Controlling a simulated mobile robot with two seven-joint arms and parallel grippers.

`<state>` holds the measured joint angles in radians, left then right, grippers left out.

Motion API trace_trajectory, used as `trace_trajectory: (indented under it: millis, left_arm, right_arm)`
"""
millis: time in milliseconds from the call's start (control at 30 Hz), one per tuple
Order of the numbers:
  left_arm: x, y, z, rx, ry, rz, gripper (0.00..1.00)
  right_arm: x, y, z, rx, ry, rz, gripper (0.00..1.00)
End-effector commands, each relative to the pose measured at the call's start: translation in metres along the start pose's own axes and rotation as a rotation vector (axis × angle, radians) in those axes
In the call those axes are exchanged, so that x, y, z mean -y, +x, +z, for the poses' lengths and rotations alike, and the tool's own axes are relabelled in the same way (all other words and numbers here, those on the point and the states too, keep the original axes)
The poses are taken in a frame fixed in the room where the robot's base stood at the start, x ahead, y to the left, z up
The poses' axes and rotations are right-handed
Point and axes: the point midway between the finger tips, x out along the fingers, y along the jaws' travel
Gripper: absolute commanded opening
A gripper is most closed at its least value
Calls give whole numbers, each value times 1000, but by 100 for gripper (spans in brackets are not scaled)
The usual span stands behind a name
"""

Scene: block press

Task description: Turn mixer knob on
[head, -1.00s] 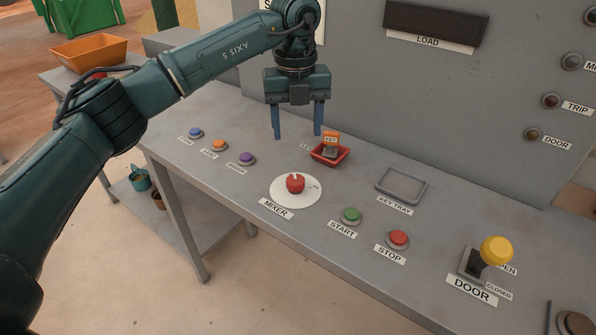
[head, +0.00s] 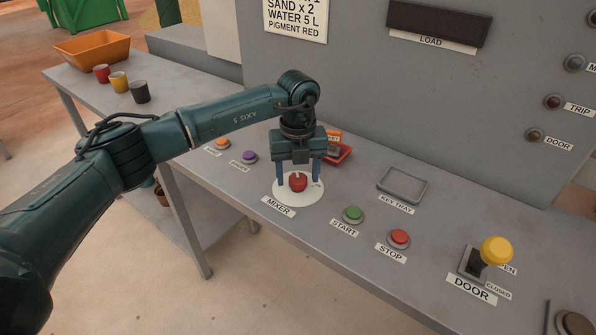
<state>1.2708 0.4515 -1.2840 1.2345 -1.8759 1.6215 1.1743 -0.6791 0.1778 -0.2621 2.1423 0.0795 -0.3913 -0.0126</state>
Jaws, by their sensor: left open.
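The mixer knob (head: 298,182) is a small red knob with a pale pointer mark, on a round white dial plate (head: 290,199) labelled MIXER. It sits on the grey console, left of the green START button. My left gripper (head: 299,184) points down over the dial, with its blue fingers apart on the left and right sides of the knob. The fingers look open; I cannot tell whether they touch the knob. My right gripper does not show.
The START button (head: 353,214), STOP button (head: 399,237), empty key tray (head: 403,185) and yellow door lever (head: 496,250) lie to the right. A purple button (head: 249,156) is to the left.

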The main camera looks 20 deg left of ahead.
Motion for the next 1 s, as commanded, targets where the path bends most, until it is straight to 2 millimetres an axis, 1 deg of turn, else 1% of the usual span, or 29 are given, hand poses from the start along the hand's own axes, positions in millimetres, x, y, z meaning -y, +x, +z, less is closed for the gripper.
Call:
trace_trajectory:
  millis: [167, 200, 733, 1000]
  left_arm:
    - [0, 0, 0, 0, 1, 0, 59]
    - [0, 0, 0, 0, 1, 0, 57]
    - [0, 0, 0, -1, 1, 0, 14]
    - [0, 0, 0, -1, 31, -1, 14]
  right_arm:
    - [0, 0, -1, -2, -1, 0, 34]
    - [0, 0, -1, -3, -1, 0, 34]
    - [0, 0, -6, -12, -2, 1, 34]
    - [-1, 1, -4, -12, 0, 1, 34]
